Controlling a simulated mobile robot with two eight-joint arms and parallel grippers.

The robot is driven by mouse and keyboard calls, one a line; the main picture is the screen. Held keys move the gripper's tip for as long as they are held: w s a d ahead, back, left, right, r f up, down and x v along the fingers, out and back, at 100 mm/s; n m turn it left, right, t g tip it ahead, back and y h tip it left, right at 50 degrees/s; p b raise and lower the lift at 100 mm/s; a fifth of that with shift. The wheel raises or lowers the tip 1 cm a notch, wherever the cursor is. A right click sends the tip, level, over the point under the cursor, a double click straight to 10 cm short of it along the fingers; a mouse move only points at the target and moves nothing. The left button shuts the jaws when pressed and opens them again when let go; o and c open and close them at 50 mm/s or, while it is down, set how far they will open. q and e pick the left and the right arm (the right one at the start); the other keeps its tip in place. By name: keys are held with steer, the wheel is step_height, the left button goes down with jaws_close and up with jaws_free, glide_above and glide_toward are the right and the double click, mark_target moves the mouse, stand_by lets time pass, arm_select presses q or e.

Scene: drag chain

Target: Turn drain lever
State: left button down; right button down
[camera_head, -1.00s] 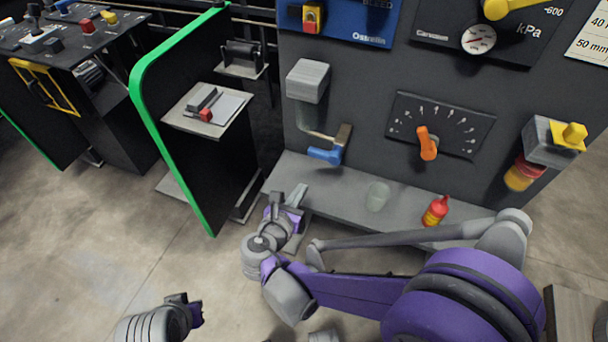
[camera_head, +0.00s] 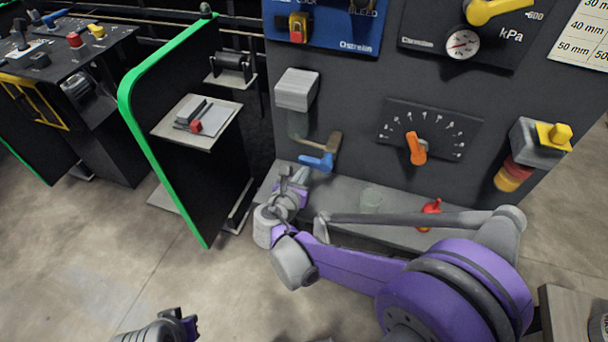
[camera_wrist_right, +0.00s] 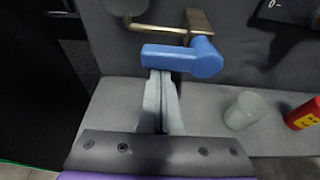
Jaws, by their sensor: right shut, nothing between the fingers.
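The blue lever (camera_head: 317,162) sits on a brass-coloured fitting (camera_head: 334,142) at the end of a pipe below a grey box on the dark panel. In the right wrist view the blue lever (camera_wrist_right: 183,58) lies sideways across the top middle. My right gripper (camera_head: 292,172) is just left of and below the lever. Its fingers (camera_wrist_right: 161,78) are shut and empty, with the tips at the lever's lower edge; I cannot tell whether they touch it. My left gripper (camera_head: 187,326) is at the bottom left, away from the panel, its fingers unclear.
A grey shelf (camera_head: 264,190) runs below the panel. A clear cup (camera_head: 371,199) and a red bottle (camera_head: 431,207) stand on it to the right. An orange dial lever (camera_head: 416,149) is further right. A green-edged black partition (camera_head: 130,110) stands left.

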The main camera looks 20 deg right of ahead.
mark_target(306, 162)
steer(key=shift+r+m, duration=0.35)
steer(key=shift+m, duration=0.15)
stand_by(0.4)
steer(key=shift+a+r+m+t+y+p, duration=0.1)
steer(key=shift+r+m+t+y+p, duration=0.45)
steer(key=shift+m, duration=0.25)
steer(key=r+m, duration=0.1)
steer(key=m+t+y+p, duration=0.1)
steer(key=shift+r+m, duration=0.35)
steer(key=shift+m, duration=0.05)
steer(key=shift+s+d+r+m+t+y+p, duration=0.15)
steer(key=shift+r+m+t+y, duration=0.15)
steer(key=shift+m, duration=0.2)
steer(key=shift+d+r+m+t+y+p, duration=0.15)
steer(key=shift+r+m, duration=0.1)
steer(key=shift+m, duration=0.25)
steer(key=shift+s+d+r+m+t+p, duration=0.35)
steer(key=shift+d+r+m, duration=0.2)
steer(key=shift+m, duration=0.2)
steer(key=shift+s+d+r+m+t+p, duration=0.3)
steer(key=shift+d+r+m, duration=0.2)
steer(key=shift+m, duration=0.25)
steer(key=shift+s+r, duration=0.1)
